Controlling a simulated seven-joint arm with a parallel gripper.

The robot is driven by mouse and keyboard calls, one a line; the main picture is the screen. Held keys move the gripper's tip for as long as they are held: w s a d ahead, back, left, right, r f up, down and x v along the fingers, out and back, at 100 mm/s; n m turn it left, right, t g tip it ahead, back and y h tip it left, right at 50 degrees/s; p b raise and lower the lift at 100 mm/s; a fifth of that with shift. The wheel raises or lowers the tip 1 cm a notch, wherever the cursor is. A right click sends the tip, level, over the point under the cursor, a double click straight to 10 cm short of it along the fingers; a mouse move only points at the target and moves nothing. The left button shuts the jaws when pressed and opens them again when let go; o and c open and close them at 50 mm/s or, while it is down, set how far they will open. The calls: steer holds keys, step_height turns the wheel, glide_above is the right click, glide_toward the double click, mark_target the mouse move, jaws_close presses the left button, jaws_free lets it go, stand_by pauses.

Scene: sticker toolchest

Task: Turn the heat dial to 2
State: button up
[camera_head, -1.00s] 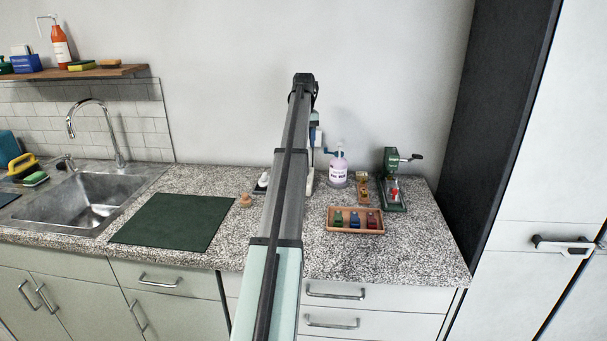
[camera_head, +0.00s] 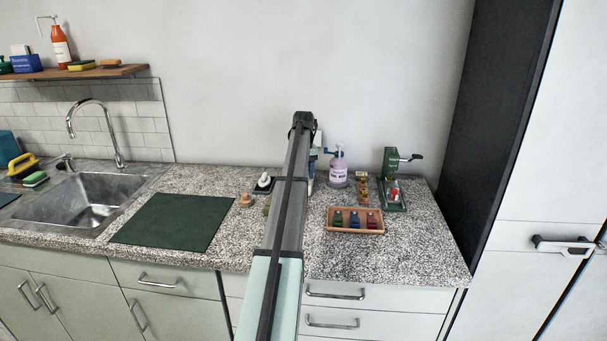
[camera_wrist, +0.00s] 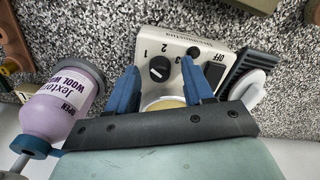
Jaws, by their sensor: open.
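The heat dial (camera_wrist: 159,69) is a round black knob with a white mark, set on a pale control unit (camera_wrist: 178,45) in the wrist view. The numbers 1, 2 and 3 are printed around it. I cannot tell surely which number the mark points at. My gripper (camera_wrist: 159,66) is open, with one blue finger on each side of the dial in the picture. Whether the fingers touch it or hover above is unclear. A yellowish round part shows between the fingers below the dial. In the head view my arm hides most of the unit.
A lilac wool wash bottle (camera_wrist: 70,105) stands left of my fingers; the head view shows it too (camera_head: 337,170). A black switch (camera_wrist: 213,73) by OFF and a black-and-white item (camera_wrist: 250,85) lie right. A wooden tray (camera_head: 356,231) and green grinder (camera_head: 393,180) stand right on the counter.

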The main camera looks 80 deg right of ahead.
jaws_close()
stand_by(0.6)
steer(key=m, duration=0.5)
steer(key=shift+m, duration=0.4)
steer(key=m, duration=0.5)
steer(key=shift+m, duration=0.6)
